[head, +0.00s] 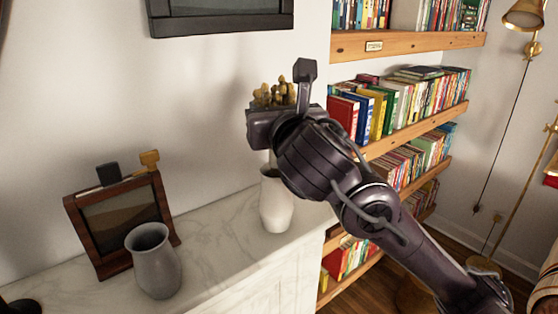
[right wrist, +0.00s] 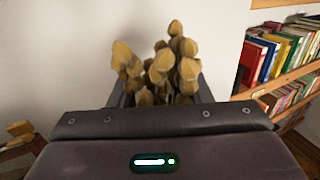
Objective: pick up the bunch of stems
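The bunch of stems (head: 271,95), with tan bud-like heads, stands above the white vase (head: 277,205) on the mantel. My right gripper (head: 282,102) is at the bunch, just below its heads. In the right wrist view the bunch (right wrist: 160,72) rises between the two dark fingers, which stand wide apart, one on each side. The fingers look open around it; whether either touches it is hard to see. My gripper hides the lower stems, so I cannot tell whether they reach into the vase. My left gripper is out of view.
A grey vase (head: 154,262) and a brown picture frame (head: 73,222) stand at the left of the marble mantel (head: 215,237). Small black and yellow pieces show above the frame. Bookshelves (head: 400,43) are at the right. A framed picture (head: 215,25) hangs above.

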